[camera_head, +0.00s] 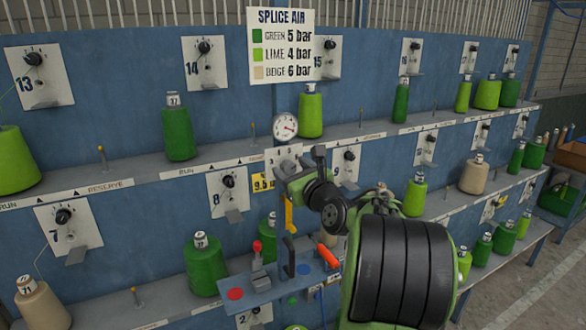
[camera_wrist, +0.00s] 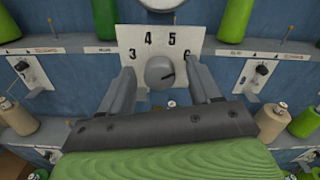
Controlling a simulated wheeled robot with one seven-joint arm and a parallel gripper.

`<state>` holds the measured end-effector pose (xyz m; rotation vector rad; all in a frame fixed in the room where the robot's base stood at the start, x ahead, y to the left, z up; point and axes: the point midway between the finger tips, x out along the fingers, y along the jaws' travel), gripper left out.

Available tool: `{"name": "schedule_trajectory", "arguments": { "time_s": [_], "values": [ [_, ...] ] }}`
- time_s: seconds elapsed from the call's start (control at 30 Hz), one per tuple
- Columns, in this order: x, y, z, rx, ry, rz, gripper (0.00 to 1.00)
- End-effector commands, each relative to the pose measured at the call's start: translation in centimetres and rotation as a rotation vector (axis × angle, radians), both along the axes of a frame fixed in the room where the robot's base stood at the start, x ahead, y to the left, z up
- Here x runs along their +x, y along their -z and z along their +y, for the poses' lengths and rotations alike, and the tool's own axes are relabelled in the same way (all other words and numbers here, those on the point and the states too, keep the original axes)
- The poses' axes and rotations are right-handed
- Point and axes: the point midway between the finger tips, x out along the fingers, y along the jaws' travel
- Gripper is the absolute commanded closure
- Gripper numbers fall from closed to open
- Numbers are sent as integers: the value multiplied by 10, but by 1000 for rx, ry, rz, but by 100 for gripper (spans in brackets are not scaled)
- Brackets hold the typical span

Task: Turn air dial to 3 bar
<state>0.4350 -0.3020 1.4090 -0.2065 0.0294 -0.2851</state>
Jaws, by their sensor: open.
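The air dial is a grey round knob (camera_wrist: 160,72) on a white plate (camera_wrist: 190,38) marked 3, 4, 5 and 6. Its dark pointer line points right and slightly up, towards the 6 side. My gripper (camera_wrist: 162,80) is open, with one finger on each side of the knob. I cannot tell whether either finger touches it. In the head view my gripper (camera_head: 299,167) is at the plate (camera_head: 283,155) and hides the knob. A round pressure gauge (camera_head: 284,127) sits just above the plate; its reading is too small to tell.
A sign (camera_head: 281,47) lists splice air: green 5 bar, lime 4 bar, beige 6 bar. Shelves hold green, lime and beige cones. Below my gripper are a yellow part (camera_head: 288,212), a black lever (camera_head: 289,257) and a red-topped lever (camera_head: 257,248).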

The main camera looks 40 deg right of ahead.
Motion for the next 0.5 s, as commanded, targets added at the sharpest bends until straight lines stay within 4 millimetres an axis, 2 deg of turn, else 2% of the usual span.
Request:
{"name": "schedule_trajectory", "arguments": {
  "time_s": [0.1,0.4,0.47,0.5],
  "values": [
    [0,1,0,0,0,0,37],
    [-1,1,0,0,0,1,83],
    [-1,1,0,0,0,1,93],
    [-1,1,0,0,0,1,94]
  ]
}}
